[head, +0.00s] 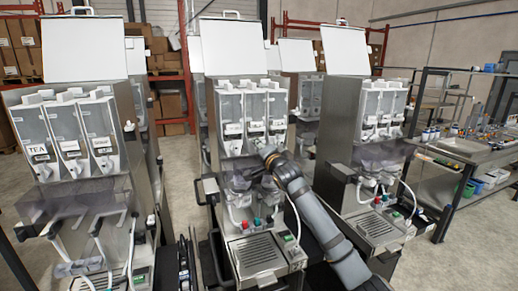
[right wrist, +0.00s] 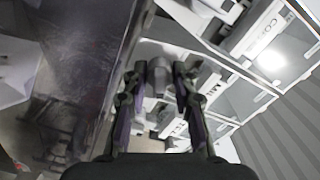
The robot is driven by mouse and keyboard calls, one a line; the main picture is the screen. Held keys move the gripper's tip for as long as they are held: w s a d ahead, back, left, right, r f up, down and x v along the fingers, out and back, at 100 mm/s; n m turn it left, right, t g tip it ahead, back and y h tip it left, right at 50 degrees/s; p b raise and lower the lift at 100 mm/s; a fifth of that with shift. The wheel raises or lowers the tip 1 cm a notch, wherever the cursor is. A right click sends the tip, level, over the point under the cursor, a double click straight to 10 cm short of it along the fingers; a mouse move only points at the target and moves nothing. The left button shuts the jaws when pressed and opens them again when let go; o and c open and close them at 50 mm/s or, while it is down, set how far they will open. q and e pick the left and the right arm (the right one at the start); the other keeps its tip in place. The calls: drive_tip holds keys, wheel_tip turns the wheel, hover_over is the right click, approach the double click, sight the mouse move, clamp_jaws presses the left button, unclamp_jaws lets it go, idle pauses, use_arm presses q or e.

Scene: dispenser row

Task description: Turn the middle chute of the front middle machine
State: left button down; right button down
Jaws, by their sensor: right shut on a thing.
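The front middle machine (head: 232,178) stands in the centre of the head view, with several clear canisters in a row and its white lid raised. My right arm reaches up to it from the lower right. My right gripper (head: 264,154) is at the front of the machine, just below the middle canister (head: 255,108). In the right wrist view, the fingers of the right gripper (right wrist: 160,88) are closed around a small grey chute (right wrist: 158,74). In the head view the gripper hides the middle chute. My left gripper is in neither view.
A similar machine (head: 80,150) with a TEA label stands at left, and another (head: 362,140) at right, close to my right arm. A drip grate (head: 256,254) lies below the middle machine. A metal table (head: 462,147) with small items is at far right.

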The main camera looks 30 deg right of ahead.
drive_tip(key=n, duration=0.2)
drive_tip(key=shift+n, duration=0.4)
drive_tip(key=n+p, duration=0.1)
drive_tip(key=n, duration=0.2)
drive_tip(key=shift+n, duration=0.3)
drive_tip(key=n+p, duration=0.2)
drive_tip(key=n, duration=0.4)
drive_tip(key=shift+f, duration=0.1)
drive_tip(key=c, duration=1.4)
unclamp_jaws()
